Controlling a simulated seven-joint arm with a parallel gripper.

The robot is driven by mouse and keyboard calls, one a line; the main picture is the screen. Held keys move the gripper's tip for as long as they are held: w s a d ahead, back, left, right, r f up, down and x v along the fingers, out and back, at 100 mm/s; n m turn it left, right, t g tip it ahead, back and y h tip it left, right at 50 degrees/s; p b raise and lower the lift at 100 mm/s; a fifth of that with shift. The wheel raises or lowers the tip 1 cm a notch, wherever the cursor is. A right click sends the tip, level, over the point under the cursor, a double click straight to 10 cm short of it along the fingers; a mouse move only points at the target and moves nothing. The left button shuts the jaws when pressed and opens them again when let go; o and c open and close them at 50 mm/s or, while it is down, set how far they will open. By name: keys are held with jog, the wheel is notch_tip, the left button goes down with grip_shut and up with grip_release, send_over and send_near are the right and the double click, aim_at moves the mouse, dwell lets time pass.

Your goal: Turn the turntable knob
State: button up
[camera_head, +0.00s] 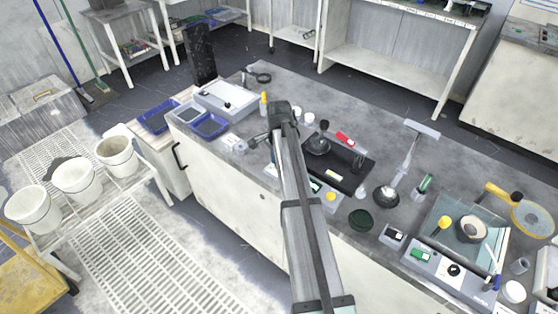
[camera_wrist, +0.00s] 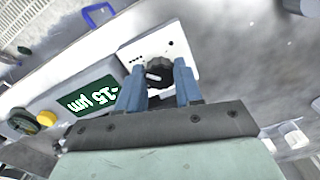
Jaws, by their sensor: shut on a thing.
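A black knob (camera_wrist: 158,73) stands on a white panel (camera_wrist: 135,50) in the wrist view, with a white mark on its face. My gripper (camera_wrist: 159,84) has its blue fingers on either side of the knob and is shut on it. In the head view my arm crosses the bench, and the knob and fingertips cannot be made out there.
A yellow button (camera_wrist: 46,118) is at the left in the wrist view. In the head view, a black tray (camera_head: 345,178) lies right of my arm. A control box (camera_head: 437,272) stands at the front right. Blue trays (camera_head: 158,117) are at the left.

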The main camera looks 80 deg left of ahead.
jog(key=shift+n, duration=0.3)
jog(key=n, duration=0.3)
jog(key=shift+n, duration=0.4)
jog(key=n, duration=0.4)
jog(key=shift+n, duration=0.3)
jog(key=n, duration=0.4)
jog(key=shift+w, duration=0.1)
jog(key=shift+n, duration=2.4)
jog(key=o, duration=1)
jog(key=shift+o, duration=0.2)
